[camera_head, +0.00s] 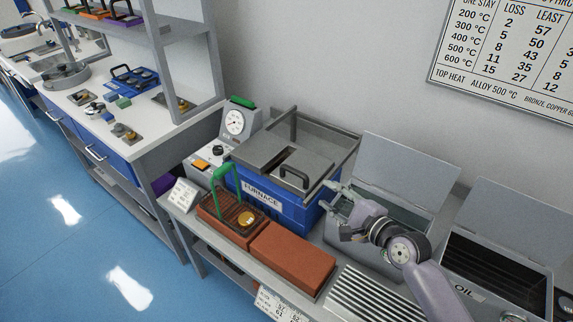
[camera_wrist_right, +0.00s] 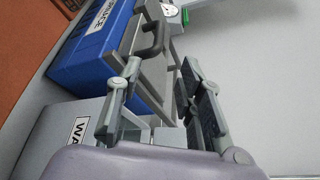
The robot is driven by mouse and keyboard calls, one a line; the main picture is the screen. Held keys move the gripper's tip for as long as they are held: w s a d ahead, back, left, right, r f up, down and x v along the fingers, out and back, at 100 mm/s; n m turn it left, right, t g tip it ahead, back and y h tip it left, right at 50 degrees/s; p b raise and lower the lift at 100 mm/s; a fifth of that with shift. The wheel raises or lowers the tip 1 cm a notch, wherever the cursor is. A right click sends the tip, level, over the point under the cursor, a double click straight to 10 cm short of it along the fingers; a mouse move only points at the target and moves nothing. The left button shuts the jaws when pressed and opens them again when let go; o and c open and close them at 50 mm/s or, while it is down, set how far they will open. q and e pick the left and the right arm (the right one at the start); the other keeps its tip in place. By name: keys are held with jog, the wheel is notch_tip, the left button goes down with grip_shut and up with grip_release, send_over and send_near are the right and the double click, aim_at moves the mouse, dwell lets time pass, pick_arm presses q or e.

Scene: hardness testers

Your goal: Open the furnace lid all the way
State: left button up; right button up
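The blue furnace (camera_head: 262,201) stands on the bench in the head view, its label facing the front. Its flat grey lid (camera_head: 262,150) lies on top between grey rails, with a dark handle (camera_head: 294,177) near the front right. How far the lid is open is hard to tell. The wrist view shows the furnace (camera_wrist_right: 88,50) and the lid handle (camera_wrist_right: 153,40) beyond my fingers. My right gripper (camera_head: 337,205) is to the right of the furnace, apart from the handle. Its fingers are spread and empty in the wrist view (camera_wrist_right: 158,88). My left gripper is not in view.
A green-handled basket (camera_head: 238,214) holding a brass-coloured piece stands on orange bricks (camera_head: 291,257) before the furnace. Right of it are an open water tank, its lid (camera_head: 402,174) raised, and an open oil tank (camera_head: 497,268). A gauge unit (camera_head: 234,122) stands at the left.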

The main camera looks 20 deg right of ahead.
aim_at(299, 175)
jog(key=x, duration=1.3)
jog(key=shift+a, duration=0.1)
jog(key=shift+x, duration=1.15)
jog(key=shift+w+a+f, duration=0.1)
jog(key=shift+w+f, duration=0.05)
jog(key=shift+w, duration=0.2)
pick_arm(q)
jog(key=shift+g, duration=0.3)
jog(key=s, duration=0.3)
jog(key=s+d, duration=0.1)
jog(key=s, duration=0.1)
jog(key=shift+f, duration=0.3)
pick_arm(e)
jog(key=shift+c, duration=0.5)
